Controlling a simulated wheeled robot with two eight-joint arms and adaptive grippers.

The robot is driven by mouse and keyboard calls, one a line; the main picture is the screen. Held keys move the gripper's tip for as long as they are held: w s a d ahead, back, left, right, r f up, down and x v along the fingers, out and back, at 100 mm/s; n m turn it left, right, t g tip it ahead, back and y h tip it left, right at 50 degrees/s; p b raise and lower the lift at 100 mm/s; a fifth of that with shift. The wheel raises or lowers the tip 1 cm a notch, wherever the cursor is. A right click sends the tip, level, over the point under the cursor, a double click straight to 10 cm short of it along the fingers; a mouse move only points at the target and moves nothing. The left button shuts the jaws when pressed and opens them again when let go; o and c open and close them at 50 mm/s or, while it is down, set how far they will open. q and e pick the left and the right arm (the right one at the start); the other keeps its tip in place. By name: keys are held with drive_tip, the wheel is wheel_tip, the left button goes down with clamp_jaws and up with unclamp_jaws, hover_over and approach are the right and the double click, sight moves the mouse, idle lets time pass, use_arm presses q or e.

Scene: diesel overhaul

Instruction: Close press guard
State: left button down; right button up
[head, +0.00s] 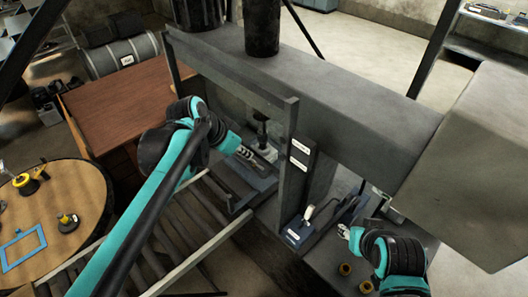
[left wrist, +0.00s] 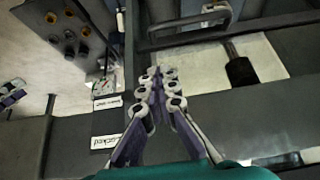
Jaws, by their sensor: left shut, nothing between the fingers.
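The press (head: 320,85) is a large dark grey machine across the head view. A grey guard frame (head: 232,72) stands at its front around the work opening; I cannot tell how far it is open. My left gripper (head: 232,144) is in front of the opening, shut and empty; the wrist view shows its fingertips together (left wrist: 166,82). A dark bar handle (left wrist: 190,22) lies just beyond those fingertips, apart from them as far as I can tell. My right gripper (head: 348,234) is low at the right, beside a small lever box (head: 305,230); its finger state is unclear.
A roller conveyor (head: 190,225) runs in front of the press. A round wooden table (head: 80,190) and a brown bench (head: 120,100) stand at the left.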

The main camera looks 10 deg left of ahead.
use_arm(q)
drive_tip(key=x, duration=1)
drive_tip(key=shift+w+d+b, duration=0.2)
drive_tip(key=shift+w+b, duration=0.05)
drive_tip(key=shift+b, duration=0.05)
drive_tip(key=shift+s+a+f, duration=0.15)
drive_tip(key=shift+f, duration=0.45)
drive_tip(key=shift+s+a+f, duration=0.1)
drive_tip(key=shift+s+f, duration=0.05)
drive_tip(key=shift+f, duration=0.45)
drive_tip(key=shift+s+f, duration=0.15)
drive_tip(key=shift+f, duration=0.4)
wheel_tip(320, 180, down, 31)
drive_tip(key=b, duration=2.4)
drive_tip(key=shift+r, duration=0.15)
drive_tip(key=shift+s, duration=0.15)
